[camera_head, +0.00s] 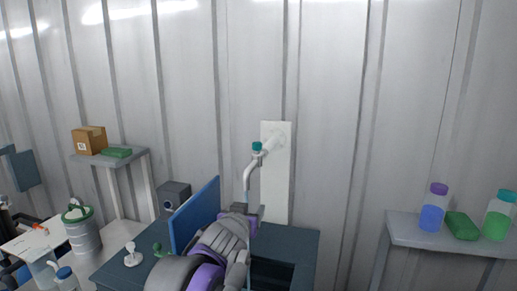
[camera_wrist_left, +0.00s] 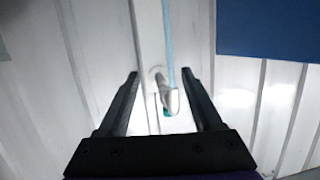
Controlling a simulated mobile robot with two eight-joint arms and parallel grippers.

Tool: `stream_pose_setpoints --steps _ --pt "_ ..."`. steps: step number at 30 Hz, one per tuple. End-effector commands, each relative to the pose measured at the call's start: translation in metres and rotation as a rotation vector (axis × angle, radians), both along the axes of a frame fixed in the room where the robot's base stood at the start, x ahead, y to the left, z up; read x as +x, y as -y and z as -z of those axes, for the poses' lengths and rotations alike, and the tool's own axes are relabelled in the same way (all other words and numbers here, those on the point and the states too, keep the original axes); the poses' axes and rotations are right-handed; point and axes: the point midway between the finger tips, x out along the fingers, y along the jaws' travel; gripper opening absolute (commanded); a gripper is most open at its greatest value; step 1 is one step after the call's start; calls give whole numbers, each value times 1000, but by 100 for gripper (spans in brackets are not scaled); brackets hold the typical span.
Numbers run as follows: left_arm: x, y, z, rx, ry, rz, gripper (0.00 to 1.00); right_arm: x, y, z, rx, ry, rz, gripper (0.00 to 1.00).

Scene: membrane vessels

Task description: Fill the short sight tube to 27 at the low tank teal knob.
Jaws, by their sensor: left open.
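A tap with a teal knob (camera_head: 257,146) on its top and a bent grey spout (camera_head: 250,172) sticks out from a white wall panel (camera_head: 276,195). My left gripper (camera_head: 246,211) is below the spout's end, apart from the knob. In the left wrist view its two dark fingers (camera_wrist_left: 163,100) are spread, with the spout (camera_wrist_left: 168,96) and part of the teal knob (camera_wrist_left: 167,112) beyond and between them. A thin light-blue line (camera_wrist_left: 169,40), like a stream, runs from the spout's end. I cannot make out a sight tube or its marks. My right gripper is not in view.
A blue upright panel (camera_head: 195,216) and a grey box (camera_head: 174,194) stand left of my arm on the dark table (camera_head: 297,243). A right shelf (camera_head: 408,231) holds bottles and a green block. A left shelf (camera_head: 88,159) holds a carton. A drum (camera_head: 85,240) stands lower left.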

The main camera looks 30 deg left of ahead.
Motion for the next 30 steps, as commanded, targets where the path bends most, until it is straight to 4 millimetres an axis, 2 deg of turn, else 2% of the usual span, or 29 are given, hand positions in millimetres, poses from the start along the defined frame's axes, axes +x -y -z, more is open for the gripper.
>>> stream_pose_setpoints --steps 1,3,6,9,14,24,30 --pt "13 -12 -30 19 64 5 67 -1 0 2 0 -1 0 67" --pt "26 -20 -64 35 140 27 67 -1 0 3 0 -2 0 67" --pt "36 -25 -95 51 208 59 67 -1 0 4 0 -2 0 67" --pt "42 -27 -111 57 241 78 67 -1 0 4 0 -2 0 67" --pt "56 -30 -117 58 254 86 67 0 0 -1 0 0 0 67" --pt "116 -46 -117 58 253 86 67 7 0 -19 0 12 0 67" --pt "139 -53 -116 58 251 86 67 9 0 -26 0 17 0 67"
